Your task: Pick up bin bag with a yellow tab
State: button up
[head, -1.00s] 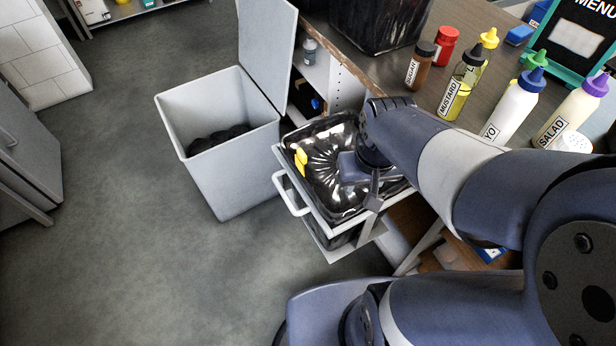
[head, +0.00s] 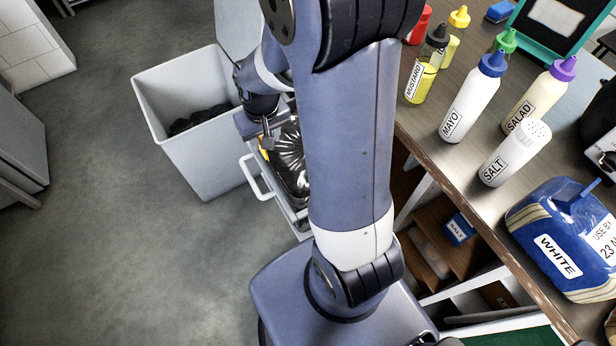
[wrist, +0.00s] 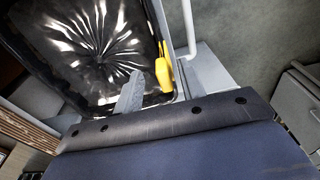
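The bin bag (head: 292,165) is glossy black and lines a pull-out drawer under the counter. Its yellow tab (head: 263,149) sits at the bag's left rim in the head view. My gripper (head: 268,140) is over that rim, close to the tab. In the wrist view the bag (wrist: 90,45) fills the upper left and the tab (wrist: 163,76) hangs by the drawer edge. One grey finger (wrist: 133,88) shows just left of the tab; I cannot tell whether they touch. My arm hides the bag's right part in the head view.
An open grey bin (head: 210,150) with dark contents stands left of the drawer. The drawer's white handle (head: 255,178) sticks out towards the floor. Several bottles, including mayo (head: 470,105), and a salt shaker (head: 515,155) stand on the counter. The floor at left is clear.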

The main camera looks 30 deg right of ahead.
aim_at(267, 158)
jog(key=shift+w+a+f+p, duration=0.1)
jog(key=shift+w+f+p, duration=0.15)
jog(key=shift+f, duration=1.25)
jog(key=shift+w+a+f+p, duration=0.1)
jog(key=shift+w+f, duration=0.1)
jog(key=shift+f, duration=1.3)
jog(key=shift+c, duration=0.2)
grip_shut()
